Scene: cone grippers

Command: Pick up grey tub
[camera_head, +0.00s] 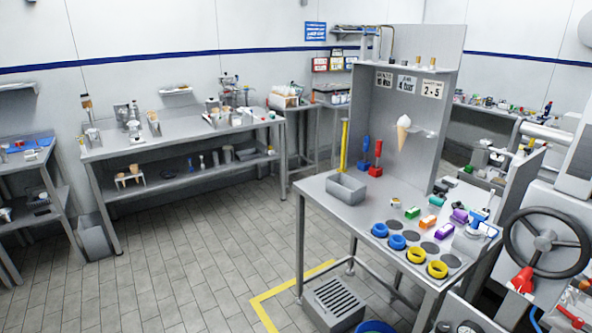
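A small grey open-topped tub (346,190) sits on the left part of the near steel workbench (318,190), close to its back-left edge. It looks upright and empty. Neither of my grippers shows in this view, so their distance from the tub cannot be seen.
A red tool (375,160) and a blue tool (365,152) stand just behind the tub. Blue rings (380,230), yellow rings (437,269) and coloured blocks (412,212) lie to its right. A grey panel (420,125) rises behind. Tiled floor is open to the left.

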